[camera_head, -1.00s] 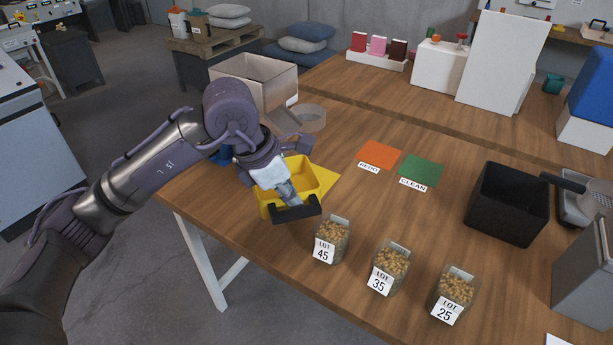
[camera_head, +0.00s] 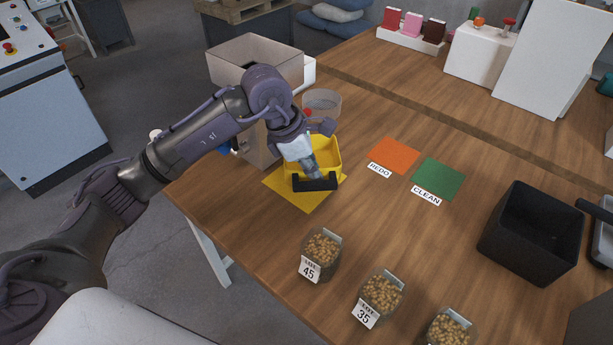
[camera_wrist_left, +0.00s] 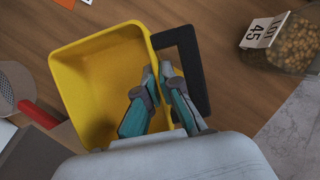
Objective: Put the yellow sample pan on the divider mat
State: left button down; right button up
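The yellow sample pan (camera_head: 325,147) has a black loop handle (camera_head: 316,184) on its near side. My left gripper (camera_head: 315,170) is shut on the pan's handle-side wall. In the left wrist view the pan (camera_wrist_left: 85,85) looks empty, and my left gripper's fingertips (camera_wrist_left: 158,74) pinch its rim, one inside and one on the handle side (camera_wrist_left: 190,75). A yellow mat (camera_head: 300,196) lies under or just behind the pan in the picture. I cannot tell whether the pan touches it. No mat is labelled as the divider mat. My right gripper is not in view.
The orange REDO mat (camera_head: 394,155) and green CLEAN mat (camera_head: 438,179) lie to the right. Jars LOT 45 (camera_head: 322,252) and LOT 35 (camera_head: 381,293) stand near the front edge. A beige hopper box (camera_head: 255,62) and round sieve (camera_head: 322,104) stand behind. A black bin (camera_head: 530,230) is at right.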

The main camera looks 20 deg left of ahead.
pick_arm(q)
jog(key=shift+w+a+f, duration=0.3)
jog(key=shift+a+f, duration=0.1)
jog(key=shift+a, duration=0.1)
jog(key=shift+w+a+f, duration=0.3)
jog(key=shift+a+f, duration=0.05)
jog(key=shift+a, duration=0.15)
jog(key=shift+f, duration=0.35)
notch_tip(320, 180, down, 3)
jog(key=shift+f+p, duration=0.1)
jog(key=shift+p, duration=0.5)
jog(key=shift+f+b, duration=0.2)
jog(key=shift+b, duration=0.1)
jog(key=c, duration=1.3)
grip_release()
jog(key=shift+r, duration=0.1)
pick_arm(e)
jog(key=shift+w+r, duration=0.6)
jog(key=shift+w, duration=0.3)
